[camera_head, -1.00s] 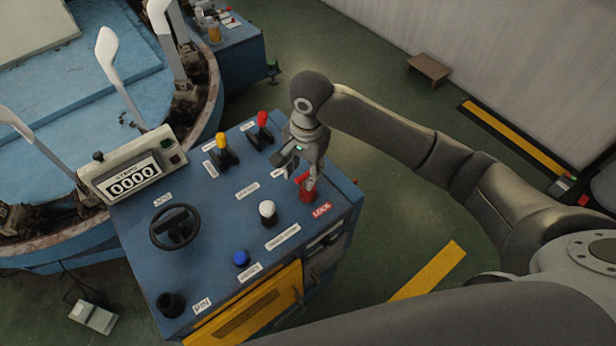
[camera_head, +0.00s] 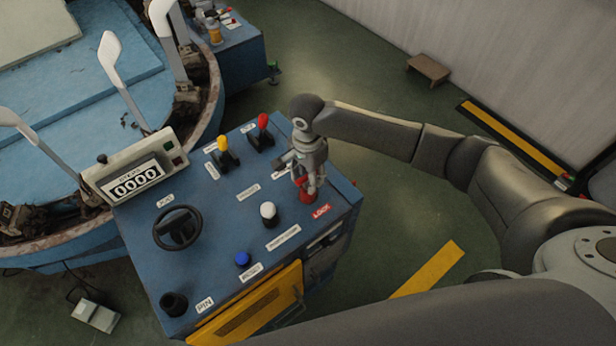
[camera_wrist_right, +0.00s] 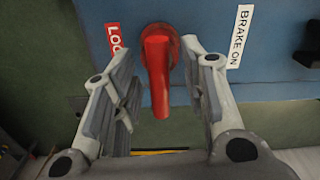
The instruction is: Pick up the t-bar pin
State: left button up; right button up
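The red t-bar pin (camera_head: 306,195) stands at the LOCK label (camera_head: 321,211) on the blue console top, partly hidden by my right gripper. In the right wrist view its red handle (camera_wrist_right: 157,75) points toward me, between the two fingers. My right gripper (camera_head: 309,186) is over the pin from above; in the wrist view it (camera_wrist_right: 160,95) is open, with a finger on each side of the handle and gaps between. A black socket (camera_head: 173,304) sits beside the PIN label (camera_head: 204,305) at the console's near left corner. My left gripper is out of view.
On the blue console (camera_head: 225,255) stand a black handwheel (camera_head: 178,228), white knob (camera_head: 268,210), blue button (camera_head: 242,259), yellow lever (camera_head: 223,143), red lever (camera_head: 263,122) and counter box (camera_head: 135,177). A round machine with white boards (camera_head: 115,60) stands at left. The floor at right is mostly clear.

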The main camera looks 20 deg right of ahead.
jog(key=shift+f, duration=0.9)
jog(key=shift+c, duration=0.5)
grip_shut()
